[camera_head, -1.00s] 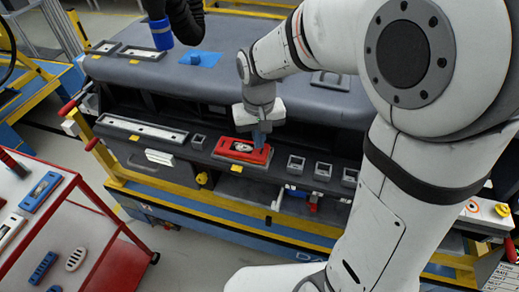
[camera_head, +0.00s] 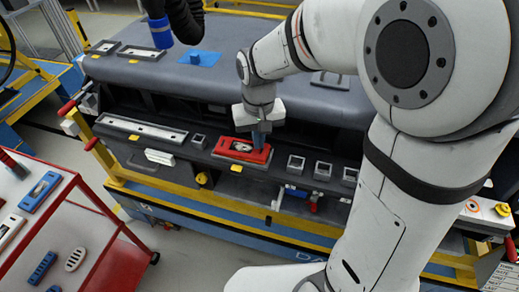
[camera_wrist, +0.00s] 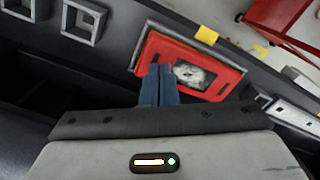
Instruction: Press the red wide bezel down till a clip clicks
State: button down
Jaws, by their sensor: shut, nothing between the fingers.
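The red wide bezel (camera_head: 232,149) lies on the front ledge of the dashboard, near its middle, with a pale and dark insert in its opening. In the wrist view the bezel (camera_wrist: 218,92) sits just beyond my fingertips, a little tilted in the picture. My gripper (camera_head: 260,140) is shut and empty, pointing down over the right part of the bezel. In the wrist view its blue fingers (camera_wrist: 159,72) are together and overlap the bezel's near edge; whether they touch it I cannot tell. Any clips under the bezel are hidden.
Square empty sockets (camera_head: 296,164) lie to the right of the bezel on the ledge. A long pale slot panel (camera_head: 143,130) lies to its left. A red cart (camera_head: 95,225) with spare parts stands at the lower left. A blue pad (camera_head: 200,58) lies on the dashboard top.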

jog(key=shift+s+f+b, duration=0.1)
jog(key=shift+f+b, duration=0.65)
jog(key=shift+f, duration=0.3)
dwell(2.1)
jog(key=shift+r, duration=0.1)
dwell(0.6)
notch_tip(320, 180, up, 8)
jog(key=p, duration=0.6)
